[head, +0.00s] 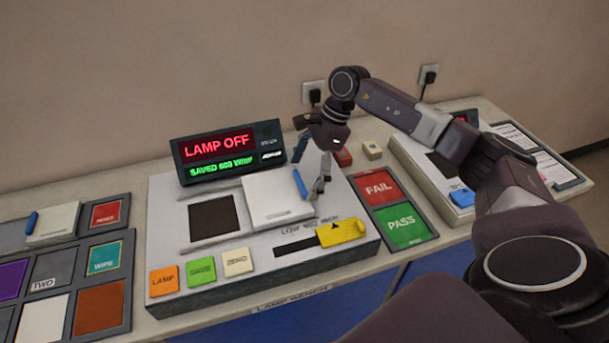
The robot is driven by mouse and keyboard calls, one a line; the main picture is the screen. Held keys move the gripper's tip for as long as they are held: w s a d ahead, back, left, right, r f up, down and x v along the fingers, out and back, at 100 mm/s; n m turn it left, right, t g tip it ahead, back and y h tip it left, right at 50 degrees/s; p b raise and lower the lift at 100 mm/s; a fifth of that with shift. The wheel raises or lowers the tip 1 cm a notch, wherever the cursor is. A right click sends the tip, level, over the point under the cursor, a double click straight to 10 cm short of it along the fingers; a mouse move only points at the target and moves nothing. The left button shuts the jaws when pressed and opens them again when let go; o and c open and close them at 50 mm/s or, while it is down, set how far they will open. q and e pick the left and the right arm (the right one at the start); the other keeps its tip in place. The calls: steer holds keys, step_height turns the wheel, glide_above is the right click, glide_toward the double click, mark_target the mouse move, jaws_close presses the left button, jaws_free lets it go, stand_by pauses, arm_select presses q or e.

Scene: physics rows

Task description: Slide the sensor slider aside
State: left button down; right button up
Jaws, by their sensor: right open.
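On the lamp bench device (200,278) a white sliding plate (268,203) with a blue handle (300,184) on its right edge sits to the right of a dark square window (213,218). I take this plate for the sensor slider. My right gripper (318,188) is open, pointing down just right of the blue handle. I cannot tell whether a finger touches the handle. A yellow slider knob (342,232) with a black arrow sits at the right end of a black track, in front of the gripper. My left gripper is out of view.
A display (228,151) reading LAMP OFF stands behind the plate. LAMP, SAVE and ZERO buttons (201,271) line the front. Red FAIL (378,187) and green PASS (407,225) pads lie to the right. Another plate with a blue handle (52,222) is at left.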

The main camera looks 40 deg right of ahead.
steer(key=v, duration=1.2)
steer(key=shift+d, duration=0.15)
steer(key=shift+s, duration=0.1)
